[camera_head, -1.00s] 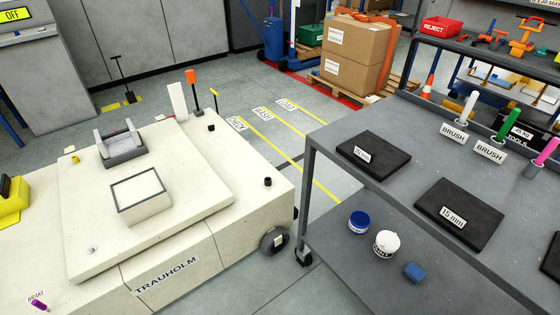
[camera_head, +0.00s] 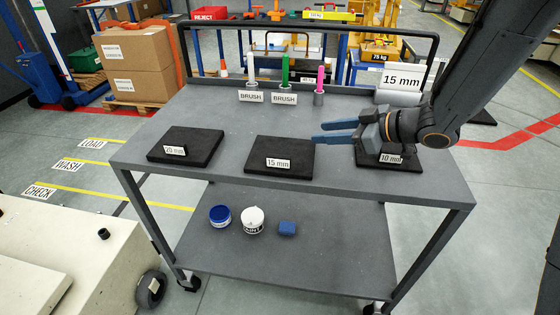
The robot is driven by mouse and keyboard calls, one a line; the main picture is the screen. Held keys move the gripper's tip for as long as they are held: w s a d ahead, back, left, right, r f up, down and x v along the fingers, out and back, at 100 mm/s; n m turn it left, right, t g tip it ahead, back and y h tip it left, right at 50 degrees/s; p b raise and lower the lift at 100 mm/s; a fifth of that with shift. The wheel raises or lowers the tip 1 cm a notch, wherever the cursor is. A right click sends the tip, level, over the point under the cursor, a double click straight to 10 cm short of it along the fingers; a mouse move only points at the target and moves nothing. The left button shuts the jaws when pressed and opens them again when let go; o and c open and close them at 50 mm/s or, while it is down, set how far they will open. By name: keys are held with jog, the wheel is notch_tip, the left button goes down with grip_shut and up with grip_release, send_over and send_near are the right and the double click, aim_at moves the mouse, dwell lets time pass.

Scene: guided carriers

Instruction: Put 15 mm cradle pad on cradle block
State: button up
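The 15 mm pad (camera_head: 262,149), a flat black slab with a white "15 mm" label at its front, lies on the trolley's top shelf (camera_head: 225,178). My gripper (camera_head: 318,133) reaches in from the right, just above and beside this pad's right side. Its two blue fingers point left, with a gap between them and nothing held. Whether a finger touches the pad is not clear. No cradle block is in view now; only a corner of the cream carrier (camera_head: 70,245) shows at lower left.
The 20 mm pad (camera_head: 187,140) lies left; the 10 mm pad (camera_head: 392,163) lies right, partly under my gripper. Brushes (camera_head: 285,72) and a "15 mm" sign (camera_head: 401,80) stand at the back. Two tubs (camera_head: 252,220) and a blue block (camera_head: 287,228) sit on the lower shelf.

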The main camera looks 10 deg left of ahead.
aim_at(280, 156)
jog(key=s+a+n+g+y, duration=0.1)
jog(key=s+g, duration=0.1)
jog(key=s+a+n+g+y, duration=0.1)
jog(key=s+g, duration=0.1)
jog(key=s, duration=0.1)
jog(key=s+a+n+g+y+b, duration=0.1)
jog(key=s+a, duration=0.1)
jog(key=shift+s+f+g, duration=0.35)
jog(key=shift+f+g, duration=0.05)
jog(key=shift+s+a+n, duration=0.15)
jog(key=shift+a+n, duration=0.1)
jog(key=shift+n, duration=0.05)
jog(key=shift+p+x, duration=0.65)
jog(key=shift+x, duration=2.9)
jog(key=shift+s, duration=0.1)
grip_shut()
jog(key=shift+r, duration=0.1)
